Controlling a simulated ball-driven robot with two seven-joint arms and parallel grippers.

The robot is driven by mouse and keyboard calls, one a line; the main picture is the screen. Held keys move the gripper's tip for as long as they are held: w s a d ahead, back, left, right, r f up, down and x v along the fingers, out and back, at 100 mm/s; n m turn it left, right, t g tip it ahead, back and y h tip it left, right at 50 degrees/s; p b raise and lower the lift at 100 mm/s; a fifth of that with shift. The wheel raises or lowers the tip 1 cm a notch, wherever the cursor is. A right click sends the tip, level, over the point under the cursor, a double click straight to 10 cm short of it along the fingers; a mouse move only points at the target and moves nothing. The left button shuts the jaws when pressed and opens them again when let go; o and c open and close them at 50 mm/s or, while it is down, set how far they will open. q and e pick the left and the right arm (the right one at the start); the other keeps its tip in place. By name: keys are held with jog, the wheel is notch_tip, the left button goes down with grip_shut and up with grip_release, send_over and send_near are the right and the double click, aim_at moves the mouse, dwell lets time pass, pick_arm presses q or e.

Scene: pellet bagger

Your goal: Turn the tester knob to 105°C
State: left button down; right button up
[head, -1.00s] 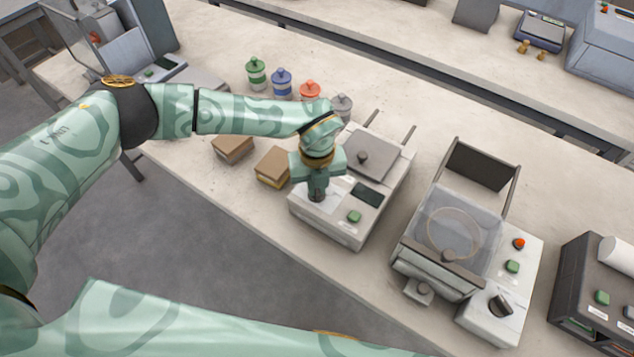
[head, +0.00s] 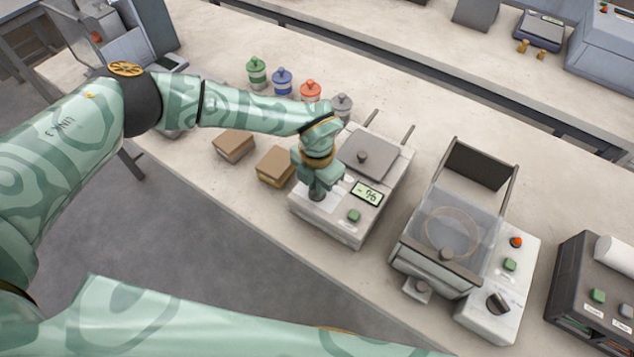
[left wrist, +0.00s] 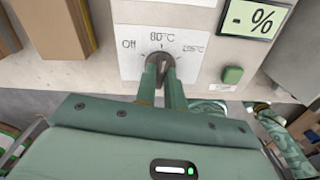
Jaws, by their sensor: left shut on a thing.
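The tester (head: 325,228) is a light grey box with a grey lid, standing in the middle of the near bench. Its dark knob (left wrist: 159,61) sits on a white label reading Off at left, 80°C at top and 105°C at right. My left gripper (left wrist: 162,70) is shut on the knob from above; it also shows in the head view (head: 317,191). The fingers partly hide the knob, which seems to point up near 80°C. The tester display (left wrist: 254,18) is lit and reads "- %". A green button (left wrist: 232,75) is below it. My right gripper is not in view.
Two brown boxes (head: 234,145) lie left of the tester. Several lidded jars (head: 282,82) stand behind them. A machine with a clear cover (head: 447,232) and its own dark knob (head: 498,303) stands to the right. Bare bench separates them.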

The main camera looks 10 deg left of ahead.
pick_arm(q)
jog(key=m, duration=0.5)
jog(key=shift+w+m, duration=0.1)
jog(key=shift+m, duration=0.2)
jog(key=shift+r+m+b, duration=0.1)
jog(key=shift+m+b, duration=0.3)
jog(key=shift+m, duration=1.9)
jog(key=c, duration=1.5)
grip_release()
notch_tip(320, 180, up, 16)
jog(key=shift+r, duration=0.15)
